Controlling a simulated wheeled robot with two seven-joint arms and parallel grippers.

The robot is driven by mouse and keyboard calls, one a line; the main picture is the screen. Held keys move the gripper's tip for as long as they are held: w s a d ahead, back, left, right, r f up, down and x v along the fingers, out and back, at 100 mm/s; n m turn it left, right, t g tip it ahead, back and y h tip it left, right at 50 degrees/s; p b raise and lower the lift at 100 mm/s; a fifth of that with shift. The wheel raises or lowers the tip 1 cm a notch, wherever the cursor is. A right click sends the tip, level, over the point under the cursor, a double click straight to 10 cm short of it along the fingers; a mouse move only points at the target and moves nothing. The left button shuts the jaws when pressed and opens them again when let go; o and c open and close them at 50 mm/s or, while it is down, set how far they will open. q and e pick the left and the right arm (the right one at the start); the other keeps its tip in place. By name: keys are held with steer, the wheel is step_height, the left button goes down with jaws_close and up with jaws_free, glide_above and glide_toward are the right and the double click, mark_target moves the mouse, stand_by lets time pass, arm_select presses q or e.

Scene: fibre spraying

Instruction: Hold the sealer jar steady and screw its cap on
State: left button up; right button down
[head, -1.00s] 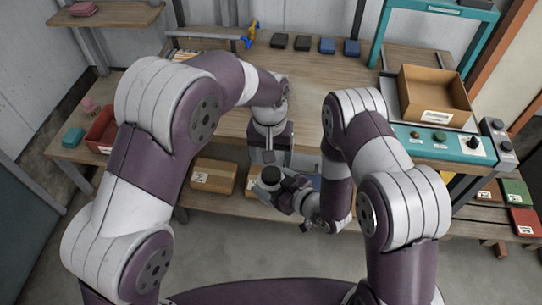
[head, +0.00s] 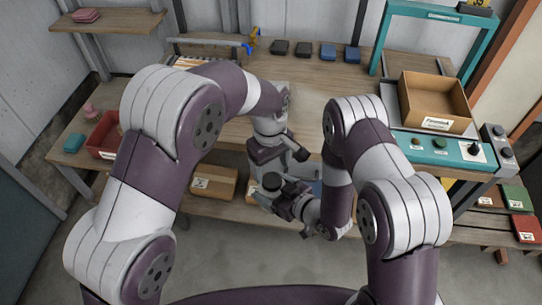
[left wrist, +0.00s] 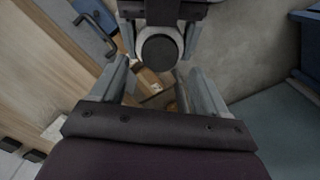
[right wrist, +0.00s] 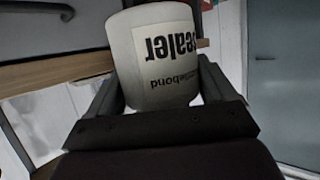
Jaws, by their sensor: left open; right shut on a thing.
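The sealer jar is a white cylinder with a printed label (right wrist: 165,60), shown upside down in the right wrist view. My right gripper (right wrist: 155,85) is shut on the jar's body and holds it in the air in front of the bench. A dark round cap (head: 272,181) sits on the jar's top; how tightly it is seated cannot be told. The cap (left wrist: 159,47) also shows in the left wrist view, just beyond the fingertips of my left gripper (left wrist: 157,68). That gripper is open and empty, with its fingers apart, close above the cap.
The wooden bench (head: 310,95) lies behind the jar, its middle mostly clear. An open cardboard box (head: 432,103) stands on the right over a teal control panel (head: 440,150). A red bin (head: 103,135) stands at left.

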mark_target(272, 179)
arm_select(q)
steer(key=shift+f, duration=2.35)
steer(key=c, duration=1.1)
steer(key=m, duration=1)
